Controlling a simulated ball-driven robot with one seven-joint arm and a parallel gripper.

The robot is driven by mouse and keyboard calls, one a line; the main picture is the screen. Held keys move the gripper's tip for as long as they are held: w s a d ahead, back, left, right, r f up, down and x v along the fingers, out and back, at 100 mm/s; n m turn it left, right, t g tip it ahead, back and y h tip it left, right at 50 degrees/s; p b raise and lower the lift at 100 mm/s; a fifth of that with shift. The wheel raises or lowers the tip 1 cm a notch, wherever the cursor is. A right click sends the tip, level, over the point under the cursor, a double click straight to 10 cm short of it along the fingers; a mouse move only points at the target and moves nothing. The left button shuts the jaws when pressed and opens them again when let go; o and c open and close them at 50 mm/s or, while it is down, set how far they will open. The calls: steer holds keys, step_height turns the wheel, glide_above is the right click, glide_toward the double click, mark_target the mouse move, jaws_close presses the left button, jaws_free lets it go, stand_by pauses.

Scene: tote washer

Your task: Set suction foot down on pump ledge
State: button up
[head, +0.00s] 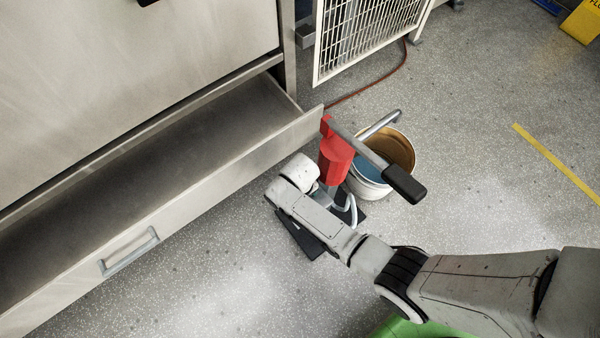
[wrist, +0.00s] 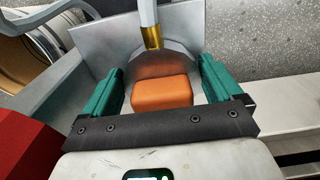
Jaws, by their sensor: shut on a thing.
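In the wrist view, my gripper (wrist: 161,82) has its teal fingers on either side of an orange block and is shut on it. I take this block, with the grey domed part behind it, as the suction foot (wrist: 162,93). A brass collar and a grey tube rise from the dome. A pale grey plate, perhaps the pump ledge (wrist: 102,42), shows behind the foot; I cannot tell whether they touch. The red pump (head: 336,158) has a black-handled lever; its red body also shows in the wrist view (wrist: 28,148). In the head view, my arm hides the gripper and foot.
A bucket (head: 366,188) holding bluish liquid stands just right of the pump, under a grey spout. A long steel drawer (head: 215,172) stands open to the left. A white grille panel (head: 365,35) is behind. The speckled floor at right is mostly clear.

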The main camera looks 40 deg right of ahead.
steer(key=shift+f, duration=0.1)
steer(key=o, duration=1.4)
steer(key=shift+o, duration=0.2)
steer(key=shift+r+p, duration=4.55)
steer(key=shift+p, duration=0.1)
steer(key=shift+s+f, duration=0.1)
